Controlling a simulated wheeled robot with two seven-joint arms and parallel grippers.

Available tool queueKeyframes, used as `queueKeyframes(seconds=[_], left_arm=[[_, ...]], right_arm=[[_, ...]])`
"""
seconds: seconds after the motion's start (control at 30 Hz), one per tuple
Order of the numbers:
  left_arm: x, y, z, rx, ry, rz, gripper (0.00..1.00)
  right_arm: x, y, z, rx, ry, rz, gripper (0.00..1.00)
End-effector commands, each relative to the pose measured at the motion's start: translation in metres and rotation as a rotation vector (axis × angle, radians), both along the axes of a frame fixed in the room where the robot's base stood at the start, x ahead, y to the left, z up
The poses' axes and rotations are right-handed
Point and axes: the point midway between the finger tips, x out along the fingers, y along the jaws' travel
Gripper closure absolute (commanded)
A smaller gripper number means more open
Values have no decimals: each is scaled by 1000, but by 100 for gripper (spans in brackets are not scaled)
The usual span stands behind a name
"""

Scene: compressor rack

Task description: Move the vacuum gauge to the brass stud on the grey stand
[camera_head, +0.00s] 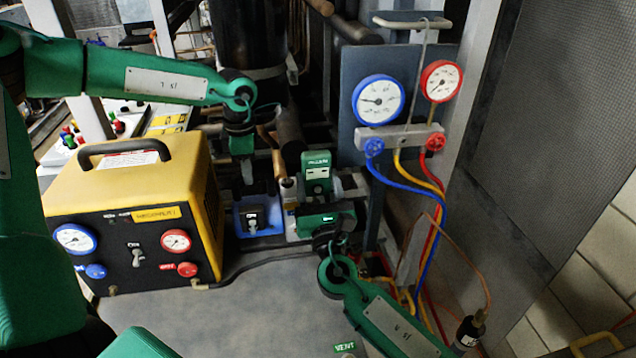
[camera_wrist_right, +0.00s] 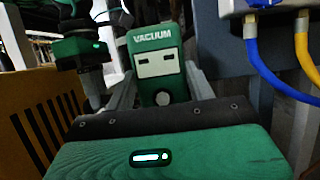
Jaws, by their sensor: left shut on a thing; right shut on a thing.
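The vacuum gauge (camera_head: 317,172) is a small green block with a white-lettered VACUUM label, near the middle of the head view. It stands upright between the fingers of my right gripper (camera_wrist_right: 157,98) in the right wrist view. That gripper is shut on its lower part. My left gripper (camera_head: 247,172) points down at a blue box (camera_head: 275,228) with a black switch. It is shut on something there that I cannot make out. I cannot clearly identify the brass stud or the grey stand.
A yellow and black machine (camera_head: 150,205) stands at left. A manifold (camera_head: 400,138) with blue and red dials hangs at right, its coloured hoses (camera_head: 432,235) trailing down close to my right arm. A VENT label (camera_head: 345,347) shows at the bottom. The grey surface (camera_head: 240,310) in front is mostly clear.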

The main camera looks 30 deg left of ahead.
Motion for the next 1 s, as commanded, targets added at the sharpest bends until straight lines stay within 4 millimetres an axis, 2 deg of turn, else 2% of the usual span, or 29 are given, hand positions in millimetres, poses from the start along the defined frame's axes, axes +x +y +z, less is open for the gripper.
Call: queueKeyframes(seconds=[0.57,1.0], left_arm=[[3,4,-5,2,-4,3,100],[3,5,-6,3,-4,3,100]], right_arm=[[-2,-1,0,2,-1,0,87],[-27,-22,-2,2,0,1,87]])
